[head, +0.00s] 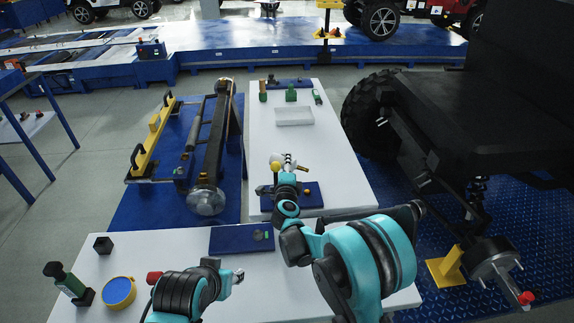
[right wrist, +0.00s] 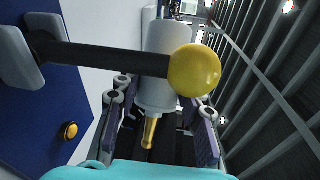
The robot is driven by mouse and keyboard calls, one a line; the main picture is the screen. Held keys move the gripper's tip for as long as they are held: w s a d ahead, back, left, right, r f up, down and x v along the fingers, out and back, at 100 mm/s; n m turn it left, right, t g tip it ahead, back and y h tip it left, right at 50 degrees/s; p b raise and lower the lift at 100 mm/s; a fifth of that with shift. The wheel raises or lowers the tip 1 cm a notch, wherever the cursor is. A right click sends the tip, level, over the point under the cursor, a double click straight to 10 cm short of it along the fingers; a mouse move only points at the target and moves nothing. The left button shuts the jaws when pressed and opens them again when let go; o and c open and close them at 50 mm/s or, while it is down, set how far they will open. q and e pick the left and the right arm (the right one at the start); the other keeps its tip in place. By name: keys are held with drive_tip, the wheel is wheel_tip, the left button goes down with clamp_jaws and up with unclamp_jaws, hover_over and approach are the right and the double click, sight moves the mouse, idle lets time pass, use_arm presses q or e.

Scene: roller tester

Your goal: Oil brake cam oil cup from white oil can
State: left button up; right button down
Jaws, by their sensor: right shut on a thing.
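My right gripper (right wrist: 158,130) is shut on the white oil can (right wrist: 166,65). Its brass spout (right wrist: 149,132) points down in the right wrist view. In the head view the white oil can (head: 289,159) is small and partly hidden by my right gripper (head: 287,172), above the centre table. A dark lever with a yellow ball (right wrist: 194,70) crosses in front of the can in the right wrist view. A small brass knob (right wrist: 69,131) stands on a blue mat. I cannot tell which part is the brake cam oil cup. My left gripper (head: 236,277) is over the front table; its fingers are unclear.
A white tray (head: 294,116) and green items (head: 291,93) are on the far centre table. A roller frame (head: 213,140) stands left, a dark vehicle (head: 480,115) right.

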wheel_tip(320, 180, up, 9)
drive_tip(key=p, duration=0.5)
drive_tip(key=shift+p, duration=0.3)
drive_tip(key=shift+f, duration=0.1)
drive_tip(key=shift+n+g+h+p, duration=0.3)
drive_tip(key=shift+n+g+p, duration=0.3)
drive_tip(key=shift+n, duration=0.5)
drive_tip(key=shift+n+h+p, duration=0.3)
drive_tip(key=shift+n+p, duration=0.05)
drive_tip(key=shift+n, duration=0.35)
drive_tip(key=shift+g, duration=0.3)
